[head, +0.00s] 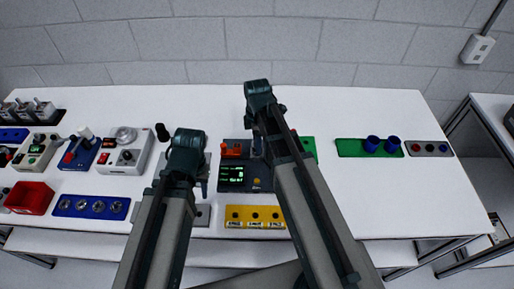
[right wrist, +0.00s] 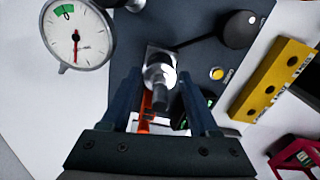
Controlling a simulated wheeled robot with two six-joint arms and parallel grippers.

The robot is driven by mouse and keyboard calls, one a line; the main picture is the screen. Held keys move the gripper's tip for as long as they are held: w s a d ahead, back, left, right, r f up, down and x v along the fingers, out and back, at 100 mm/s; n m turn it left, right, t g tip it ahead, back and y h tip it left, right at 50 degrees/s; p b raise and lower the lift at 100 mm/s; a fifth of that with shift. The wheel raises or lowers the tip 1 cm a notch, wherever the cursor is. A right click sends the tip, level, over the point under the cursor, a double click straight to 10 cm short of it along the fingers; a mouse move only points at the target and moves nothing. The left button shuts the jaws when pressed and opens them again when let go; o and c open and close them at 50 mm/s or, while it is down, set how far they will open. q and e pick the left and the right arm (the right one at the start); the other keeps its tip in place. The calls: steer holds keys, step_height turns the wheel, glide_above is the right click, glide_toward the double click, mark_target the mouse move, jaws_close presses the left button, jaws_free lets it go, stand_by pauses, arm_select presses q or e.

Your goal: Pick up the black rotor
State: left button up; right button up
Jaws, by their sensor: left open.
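A dark panel (head: 245,182) with a green-lit screen stands mid-table in the head view. In the right wrist view a silver metal shaft part (right wrist: 158,68) rises from it, with a dark cylinder (right wrist: 163,97) at its near end. A black round piece (right wrist: 238,30) with a thin rod is also on the panel. I cannot tell which dark piece is the rotor. My right gripper (head: 258,148) is over the panel, its fingers (right wrist: 165,105) apart on either side of the cylinder, with visible gaps. My left gripper (head: 203,186) is open left of the panel, partly hidden by its arm.
A yellow block with holes (head: 255,211) lies in front of the panel. A round dial gauge (right wrist: 77,35) stands beside it in the right wrist view. A green base (head: 350,148) with two blue cups is at the right. A red bin (head: 30,197) is far left. The table's front right is clear.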

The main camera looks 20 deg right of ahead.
jaws_close()
arm_select(q)
steer(key=shift+r, duration=0.1)
stand_by(0.3)
